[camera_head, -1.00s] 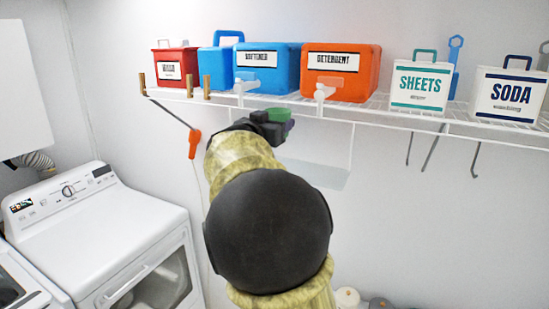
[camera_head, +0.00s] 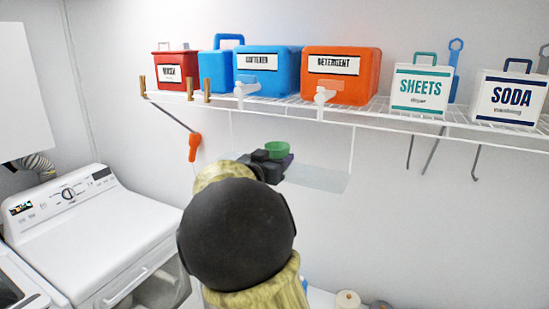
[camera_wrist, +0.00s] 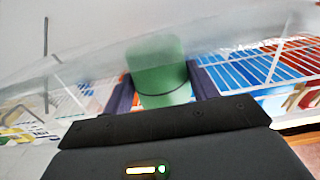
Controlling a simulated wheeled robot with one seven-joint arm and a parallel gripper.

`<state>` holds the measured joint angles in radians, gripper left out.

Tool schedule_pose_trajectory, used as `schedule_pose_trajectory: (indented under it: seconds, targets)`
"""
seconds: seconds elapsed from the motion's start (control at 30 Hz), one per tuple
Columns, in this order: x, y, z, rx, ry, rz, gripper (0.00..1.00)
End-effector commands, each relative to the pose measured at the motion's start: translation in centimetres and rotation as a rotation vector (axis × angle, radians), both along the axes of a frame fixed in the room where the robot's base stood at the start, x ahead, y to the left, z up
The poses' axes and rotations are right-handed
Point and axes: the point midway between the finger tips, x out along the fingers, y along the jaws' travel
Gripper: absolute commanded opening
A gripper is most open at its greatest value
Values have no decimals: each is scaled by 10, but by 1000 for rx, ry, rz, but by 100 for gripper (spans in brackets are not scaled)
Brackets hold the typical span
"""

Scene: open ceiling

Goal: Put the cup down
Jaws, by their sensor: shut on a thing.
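A green cup (camera_head: 277,149) is held in my gripper (camera_head: 274,160), just below the wire shelf and in front of the wall. In the wrist view the cup (camera_wrist: 158,62) sits between the two dark fingers of my gripper (camera_wrist: 162,88), which are shut on its sides. A small translucent hanging shelf (camera_head: 318,178) is below the wire shelf. The cup is by its left part, near its level. I cannot tell whether the cup touches it.
The wire shelf (camera_head: 385,112) above carries a red box (camera_head: 176,70), a blue dispenser (camera_head: 267,71), an orange dispenser (camera_head: 341,74) and white boxes. Their taps overhang its front edge. Hooks hang below right. A white washer (camera_head: 95,235) stands left.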

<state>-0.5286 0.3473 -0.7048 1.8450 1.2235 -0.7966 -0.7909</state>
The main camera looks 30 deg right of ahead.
Motion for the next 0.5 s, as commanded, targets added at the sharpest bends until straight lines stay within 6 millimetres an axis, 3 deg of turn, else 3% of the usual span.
schedule_pose_trajectory:
  seconds: [0.33, 0.37, 0.43, 0.5]
  targets:
    - [0, 0, -3, 1, -2, 0, 37]
    - [0, 0, -3, 1, -2, 0, 64]
    - [0, 0, -2, 1, -2, 0, 78]
    - [0, 0, -2, 1, -2, 0, 80]
